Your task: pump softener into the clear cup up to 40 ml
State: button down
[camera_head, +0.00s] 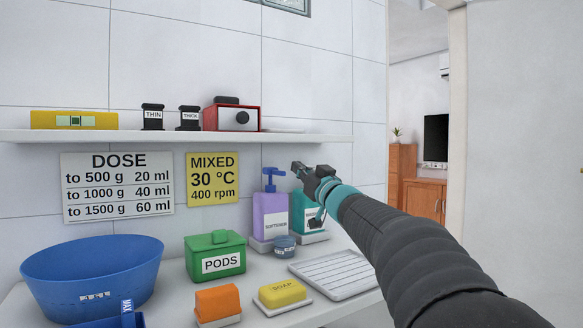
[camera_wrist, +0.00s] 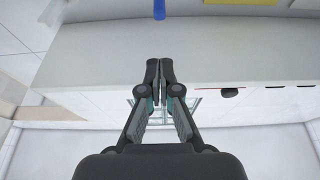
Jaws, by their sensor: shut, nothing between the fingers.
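The softener bottle (camera_head: 270,222) is purple with a white label and a blue pump head (camera_head: 271,177). In the wrist view my shut fingertips (camera_wrist: 159,68) point toward a blue piece (camera_wrist: 159,10) at the top edge, likely the pump.
A teal bottle (camera_head: 299,218) stands right of the softener, partly behind my gripper. A shelf (camera_head: 180,136) runs above. A green PODS box (camera_head: 214,257), yellow soap (camera_head: 282,293), orange block (camera_head: 217,302), blue basin (camera_head: 92,277) and ribbed tray (camera_head: 335,274) occupy the counter. A sign (camera_head: 118,186) gives doses.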

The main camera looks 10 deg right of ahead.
jog(key=v, duration=0.4)
jog(key=shift+s+d, duration=0.1)
dwell(0.6)
